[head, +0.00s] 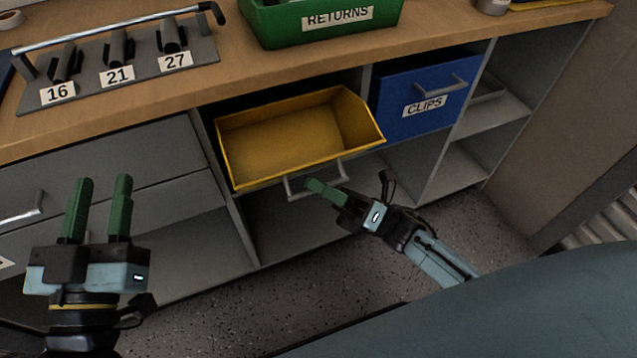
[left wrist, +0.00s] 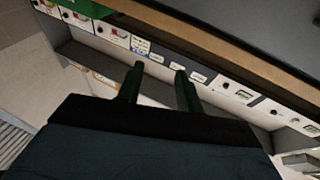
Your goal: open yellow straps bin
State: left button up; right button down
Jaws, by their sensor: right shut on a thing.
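The yellow bin (head: 285,143) sits in a bay under the bench, pulled out and tilted forward so its empty inside shows. Its silver bar handle (head: 298,189) is at its lower front. My right gripper (head: 315,187) has its green fingers at that handle and is shut on it. Its front face and any label are hidden from this angle. My left gripper (head: 99,180) is open and empty, held up in front of the grey drawers, apart from the bin. Its two fingers also show spread in the left wrist view (left wrist: 161,75).
A blue bin labelled CLIPS (head: 420,99) is closed to the right of the yellow bin. Grey drawers (head: 100,170) are at the left. On the bench top are a green RETURNS bin (head: 320,22) and a rack (head: 120,70) with labels 16, 21, 27. Open shelves lie below.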

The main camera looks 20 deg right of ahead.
jog(key=shift+s+f, duration=0.25)
jog(key=shift+f, duration=0.15)
pick_arm(q)
jog(key=shift+s+r+t+h+b, duration=0.2)
jog(key=shift+s+r+t, duration=0.1)
jog(key=shift+r+t, duration=0.3)
jog(key=shift+s+r+t+h+b, duration=0.15)
jog(key=shift+s+r+t+b, duration=0.1)
jog(key=shift+r+t, duration=0.3)
jog(key=shift+s+r+t+h+b, duration=0.25)
jog(key=shift+r+t, duration=0.2)
jog(key=shift+r, duration=0.25)
pick_arm(e)
jog(key=shift+s+f, duration=0.3)
jog(key=shift+f, duration=0.2)
pick_arm(q)
jog(key=shift+s, duration=0.1)
pick_arm(e)
jog(key=c, duration=1.5)
grip_release()
jog(key=shift+s+d, duration=0.1)
pick_arm(q)
jog(key=shift+f+g, duration=0.15)
jog(key=shift+g, duration=0.15)
pick_arm(e)
jog(key=v, duration=1.3)
jog(key=shift+s+d+f, duration=0.1)
jog(key=shift+s, duration=0.1)
